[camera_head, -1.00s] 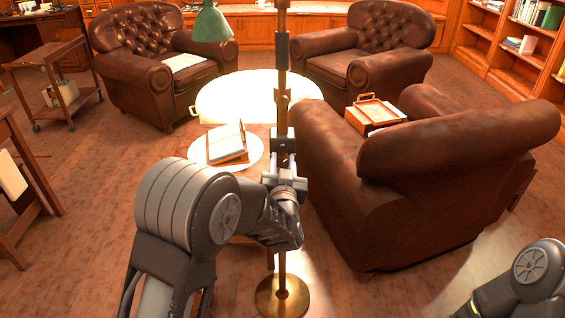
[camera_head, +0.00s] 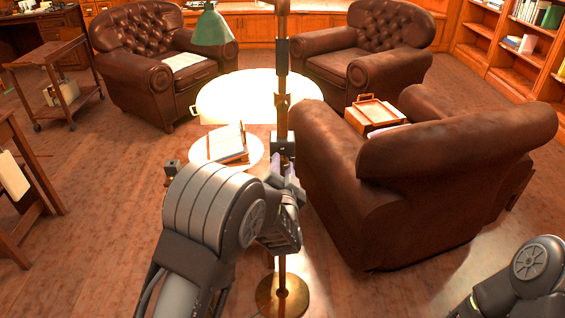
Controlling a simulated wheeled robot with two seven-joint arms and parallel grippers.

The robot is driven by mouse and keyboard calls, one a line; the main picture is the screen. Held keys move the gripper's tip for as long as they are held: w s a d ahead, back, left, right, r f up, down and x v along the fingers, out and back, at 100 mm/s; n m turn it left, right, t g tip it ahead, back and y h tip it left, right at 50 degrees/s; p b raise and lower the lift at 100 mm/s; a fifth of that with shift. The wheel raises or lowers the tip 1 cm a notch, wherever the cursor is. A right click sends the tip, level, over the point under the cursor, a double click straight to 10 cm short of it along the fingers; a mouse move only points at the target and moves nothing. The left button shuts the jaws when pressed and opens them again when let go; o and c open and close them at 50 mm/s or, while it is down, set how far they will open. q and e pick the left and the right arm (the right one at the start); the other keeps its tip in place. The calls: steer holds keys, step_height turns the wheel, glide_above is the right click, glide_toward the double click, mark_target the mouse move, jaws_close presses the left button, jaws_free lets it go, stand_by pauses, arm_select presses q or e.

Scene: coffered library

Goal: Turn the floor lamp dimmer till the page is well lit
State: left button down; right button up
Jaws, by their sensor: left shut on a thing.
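The floor lamp's brass pole (camera_head: 282,100) stands upright in the middle on a round brass base (camera_head: 282,294). Its green shade (camera_head: 212,28) hangs at upper left. An open book (camera_head: 228,143) rests tilted on a small stand in a bright white round patch. My left gripper (camera_head: 283,158) is at the pole, just right of the book, and is shut on the dimmer, which its jaws and wrist mostly hide. My right arm shows only at the lower right corner; its gripper is out of the picture.
A brown leather armchair (camera_head: 400,200) stands close on the right with a wooden tray box (camera_head: 375,112) by its arm. Two more armchairs (camera_head: 150,65) (camera_head: 365,50) stand behind a glaring white round table (camera_head: 250,95). A trolley (camera_head: 55,85) is at left.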

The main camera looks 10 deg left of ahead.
arm_select(q)
steer(key=shift+m+p, duration=0.6)
steer(key=shift+m, duration=1)
steer(key=c, duration=1)
jaws_free()
steer(key=shift+s, duration=0.1)
steer(key=v, duration=0.7)
steer(key=shift+s+d, duration=0.15)
steer(key=shift+s, duration=0.2)
steer(key=shift+f, duration=0.15)
